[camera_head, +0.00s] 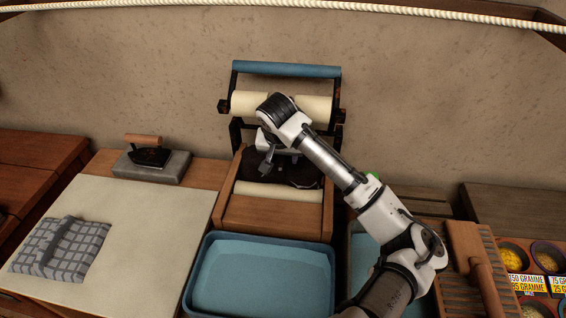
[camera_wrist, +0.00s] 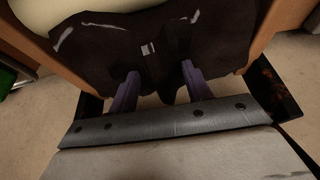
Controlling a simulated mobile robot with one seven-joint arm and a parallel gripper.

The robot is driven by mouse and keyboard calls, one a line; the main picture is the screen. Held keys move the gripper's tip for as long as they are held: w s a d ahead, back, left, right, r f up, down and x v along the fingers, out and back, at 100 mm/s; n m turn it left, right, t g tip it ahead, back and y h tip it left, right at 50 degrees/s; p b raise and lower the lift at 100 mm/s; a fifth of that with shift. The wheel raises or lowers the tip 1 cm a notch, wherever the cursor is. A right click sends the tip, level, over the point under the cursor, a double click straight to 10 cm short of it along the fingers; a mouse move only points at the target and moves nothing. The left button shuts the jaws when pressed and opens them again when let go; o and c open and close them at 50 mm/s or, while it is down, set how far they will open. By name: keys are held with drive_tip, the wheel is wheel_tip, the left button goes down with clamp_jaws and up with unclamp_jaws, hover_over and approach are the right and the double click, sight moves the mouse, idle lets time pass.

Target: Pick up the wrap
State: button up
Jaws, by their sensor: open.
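A dark brown, nearly black cloth, which looks like the wrap (camera_head: 300,174), lies bunched in the wooden tray of the roller wringer (camera_head: 272,218). In the wrist view the wrap (camera_wrist: 215,35) fills the upper middle, with pale streaks and a small light patch on it. My gripper (camera_head: 266,168) hangs over the wrap's left part. In the wrist view my gripper (camera_wrist: 160,70) has its two fingers apart, their tips over or against the cloth. Whether they touch it I cannot tell. Part of the wrap is hidden under my arm and gripper.
Cream rollers (camera_head: 252,104) stand behind the wrap. Wooden sides flank it. A blue basin (camera_head: 262,285) stands in front. At left, an iron (camera_head: 150,152) rests by a pale board (camera_head: 140,225) holding a grey checked cloth (camera_head: 62,248). Bowls (camera_head: 549,256) stand at right.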

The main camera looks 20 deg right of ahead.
drive_tip(key=c, duration=1)
drive_tip(key=shift+s+r, duration=0.1)
drive_tip(key=shift+r, duration=0.05)
